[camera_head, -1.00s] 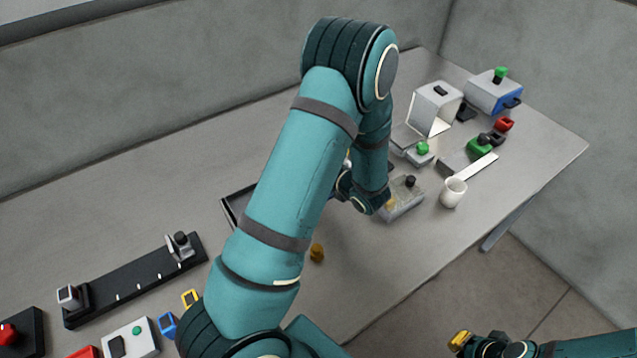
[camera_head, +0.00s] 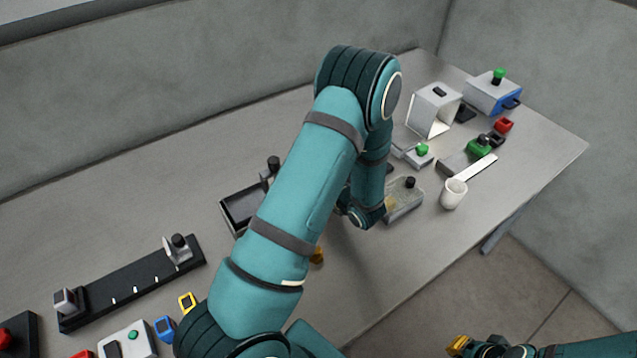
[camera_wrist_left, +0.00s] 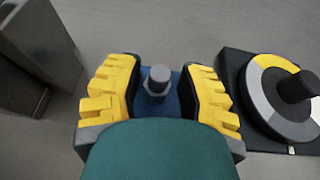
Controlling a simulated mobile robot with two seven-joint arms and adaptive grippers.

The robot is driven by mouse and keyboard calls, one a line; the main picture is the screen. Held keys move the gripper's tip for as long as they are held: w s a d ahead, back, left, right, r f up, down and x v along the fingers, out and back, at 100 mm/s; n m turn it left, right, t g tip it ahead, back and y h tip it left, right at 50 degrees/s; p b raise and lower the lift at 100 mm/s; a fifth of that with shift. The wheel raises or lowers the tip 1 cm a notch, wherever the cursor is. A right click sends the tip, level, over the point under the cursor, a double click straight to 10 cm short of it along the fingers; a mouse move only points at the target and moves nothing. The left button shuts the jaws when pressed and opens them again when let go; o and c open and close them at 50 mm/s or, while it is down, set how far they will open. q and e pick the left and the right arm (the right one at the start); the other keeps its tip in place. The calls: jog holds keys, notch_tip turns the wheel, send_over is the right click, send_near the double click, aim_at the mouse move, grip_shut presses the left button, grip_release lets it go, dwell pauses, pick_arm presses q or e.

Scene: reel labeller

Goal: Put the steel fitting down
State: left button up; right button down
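The steel fitting (camera_wrist_left: 158,77), a grey round post on a hex-shaped collar, stands upright over a blue pad (camera_wrist_left: 172,106) in the left wrist view. My left gripper (camera_wrist_left: 160,88) has its yellow fingers on both sides of the fitting, with a visible gap on each side. The lower end of the fitting is partly hidden by my gripper body. In the head view my own arm hides the left fingers and the fitting. My right gripper (camera_head: 459,345) is at the bottom right, off the table; its yellow fingertips are too small to judge.
In the left wrist view a black base with a yellow, grey and white dial (camera_wrist_left: 283,97) is close on the right, and a grey block (camera_wrist_left: 40,50) is on the left.

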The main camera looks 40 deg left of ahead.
pick_arm(q)
jog(key=shift+r, duration=0.25)
jog(key=v, duration=1.2)
jog(key=shift+p, duration=0.45)
jog(key=shift+f, duration=0.1)
